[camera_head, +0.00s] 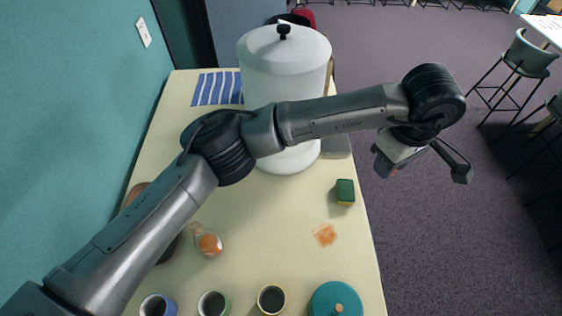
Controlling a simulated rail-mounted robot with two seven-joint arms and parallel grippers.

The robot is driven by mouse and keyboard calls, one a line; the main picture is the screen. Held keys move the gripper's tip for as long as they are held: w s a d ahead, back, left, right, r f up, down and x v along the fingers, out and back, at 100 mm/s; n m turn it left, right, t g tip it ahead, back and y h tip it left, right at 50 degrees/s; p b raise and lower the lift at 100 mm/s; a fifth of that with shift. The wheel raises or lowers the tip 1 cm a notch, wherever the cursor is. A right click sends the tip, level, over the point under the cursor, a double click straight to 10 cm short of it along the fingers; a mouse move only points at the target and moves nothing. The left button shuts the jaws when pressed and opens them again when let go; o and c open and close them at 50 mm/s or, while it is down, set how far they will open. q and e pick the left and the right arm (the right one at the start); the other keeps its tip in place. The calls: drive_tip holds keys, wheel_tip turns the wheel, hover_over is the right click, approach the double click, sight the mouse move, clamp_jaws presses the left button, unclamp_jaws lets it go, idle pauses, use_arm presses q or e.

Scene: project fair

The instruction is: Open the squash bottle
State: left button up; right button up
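A small clear bottle with an orange top or orange contents (208,243), likely the squash bottle, is on the cream table, left of the middle. Seen from above, its cap and whether it is open cannot be made out. My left arm comes in from the lower left and stretches across the table. My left gripper (422,172) is past the table's right edge, over the floor, far right of the bottle. Its fingers are spread and nothing shows between them. My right gripper is not in view.
A large white lidded urn (283,65) stands at the back, partly behind my arm. A green sponge (345,192) and an orange stain (325,235) are near the table's right edge. Several cups, including a blue mug (158,305), and a teal lidded pot (322,303) line the front.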

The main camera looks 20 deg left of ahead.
use_arm(q)
drive_tip(key=w+a+f+n, duration=0.2)
drive_tip(key=a+f+n, duration=0.6)
drive_tip(key=n, duration=0.4)
drive_tip(key=n+b, duration=0.1)
drive_tip(key=n, duration=2.7)
hover_over(241, 192)
wheel_tip(241, 192, down, 27)
drive_tip(key=shift+f, duration=2)
drive_tip(key=shift+f, duration=0.1)
